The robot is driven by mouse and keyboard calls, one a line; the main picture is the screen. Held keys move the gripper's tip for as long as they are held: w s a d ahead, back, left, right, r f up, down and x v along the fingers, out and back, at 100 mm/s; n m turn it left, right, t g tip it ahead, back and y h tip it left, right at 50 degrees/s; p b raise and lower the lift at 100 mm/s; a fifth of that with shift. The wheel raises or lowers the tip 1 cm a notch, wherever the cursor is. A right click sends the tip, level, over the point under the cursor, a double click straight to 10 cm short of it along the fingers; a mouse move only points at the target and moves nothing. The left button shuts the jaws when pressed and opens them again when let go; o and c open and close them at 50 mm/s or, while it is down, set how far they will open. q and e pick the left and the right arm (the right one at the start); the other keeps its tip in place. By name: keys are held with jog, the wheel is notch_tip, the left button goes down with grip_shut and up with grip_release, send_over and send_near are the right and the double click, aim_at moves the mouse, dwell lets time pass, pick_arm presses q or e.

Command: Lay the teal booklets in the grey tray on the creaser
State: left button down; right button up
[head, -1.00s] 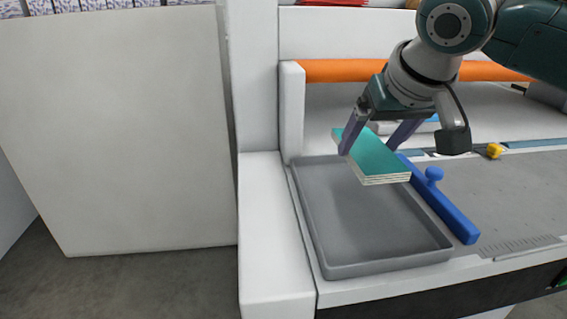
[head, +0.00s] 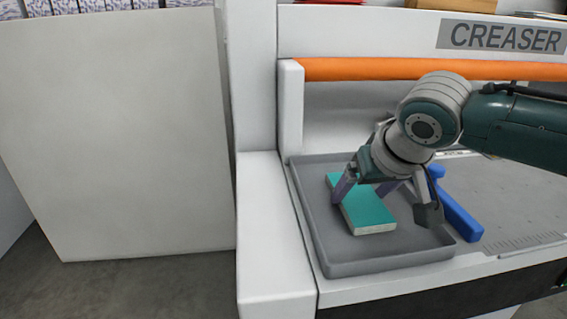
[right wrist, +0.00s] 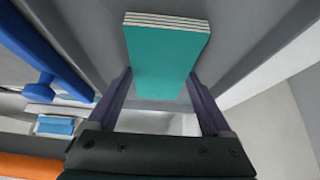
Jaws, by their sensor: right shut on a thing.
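A stack of teal booklets (head: 362,209) with pale page edges is inside the grey tray (head: 322,245) on the creaser, low at the tray floor; I cannot tell whether it touches the floor. My right gripper (head: 366,197) is shut on the stack, with a finger on either side of it. The right wrist view shows the teal cover (right wrist: 165,58) between the two fingers (right wrist: 160,98), with several page layers at its far end. The rest of the tray looks empty. My left gripper is not in view.
A blue guide bar with a knob (head: 457,215) lies along the tray's right side, close to my right gripper. An orange roller (head: 340,69) spans the creaser behind. A white panel (head: 120,140) stands at left. The grey bed (head: 510,205) right of the bar is clear.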

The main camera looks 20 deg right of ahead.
jog(key=o, duration=1.4)
jog(key=shift+r, duration=0.25)
jog(key=p+v, duration=0.4)
jog(key=v, duration=0.7)
jog(key=s+a+f+n+g+y, duration=0.15)
jog(key=s+a+f+n, duration=0.3)
jog(key=s+a, duration=0.6)
jog(key=s+d+f+g, duration=0.1)
jog(key=s+d+f, duration=0.1)
jog(key=s, duration=0.8)
jog(key=shift+s, duration=0.4)
